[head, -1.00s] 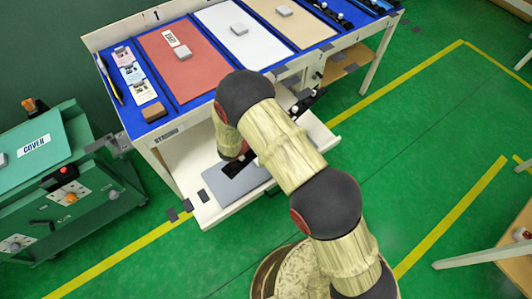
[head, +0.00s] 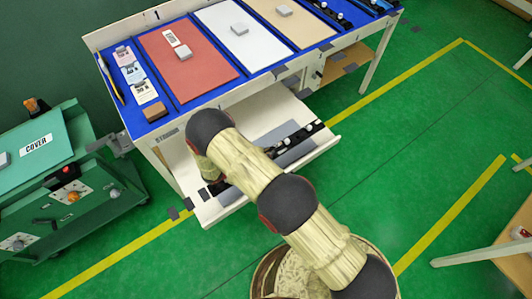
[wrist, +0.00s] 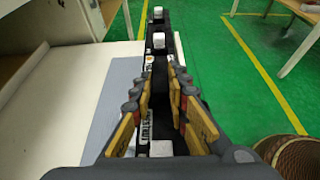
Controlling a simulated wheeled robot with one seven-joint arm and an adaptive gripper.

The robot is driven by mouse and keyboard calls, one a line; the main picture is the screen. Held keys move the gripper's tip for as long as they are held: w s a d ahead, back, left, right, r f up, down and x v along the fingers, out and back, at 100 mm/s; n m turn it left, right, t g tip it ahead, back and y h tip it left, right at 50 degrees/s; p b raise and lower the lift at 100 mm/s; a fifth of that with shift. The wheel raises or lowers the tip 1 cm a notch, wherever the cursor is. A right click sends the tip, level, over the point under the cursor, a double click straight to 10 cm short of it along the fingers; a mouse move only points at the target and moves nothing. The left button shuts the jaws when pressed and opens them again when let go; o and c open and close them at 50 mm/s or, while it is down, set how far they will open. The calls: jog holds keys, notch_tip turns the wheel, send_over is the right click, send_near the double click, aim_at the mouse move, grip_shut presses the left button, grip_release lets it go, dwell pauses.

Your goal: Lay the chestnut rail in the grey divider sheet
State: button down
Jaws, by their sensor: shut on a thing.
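My gripper (wrist: 158,98) is shut on a long dark, near-black rail (wrist: 158,62) with white knobs, which runs forward from between the fingers in the wrist view. No chestnut tone shows on it. In the head view the rail (head: 297,137) slants across the pulled-out white drawer; my arm hides its near end and the gripper. The grey divider sheet (head: 296,153) lies in the drawer, partly covered by the arm and rail. In the wrist view the sheet (wrist: 112,100) is left of and beside the rail. I cannot tell whether the rail touches it.
The drawer (head: 213,212) has a low front lip. The table above holds a red panel (head: 190,75), a white panel (head: 250,50), a tan panel (head: 305,35) and dark rails at its right end. A green COVER cart (head: 60,190) stands left.

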jog(key=shift+s+a+f+b, duration=0.1)
jog(key=shift+f+b, duration=0.15)
jog(key=shift+b, duration=0.1)
notch_tip(320, 180, down, 10)
jog(key=b, duration=0.8)
jog(key=shift+f, duration=0.25)
jog(key=c, duration=1.6)
grip_release()
jog(key=shift+c, duration=0.2)
jog(key=v, duration=1.2)
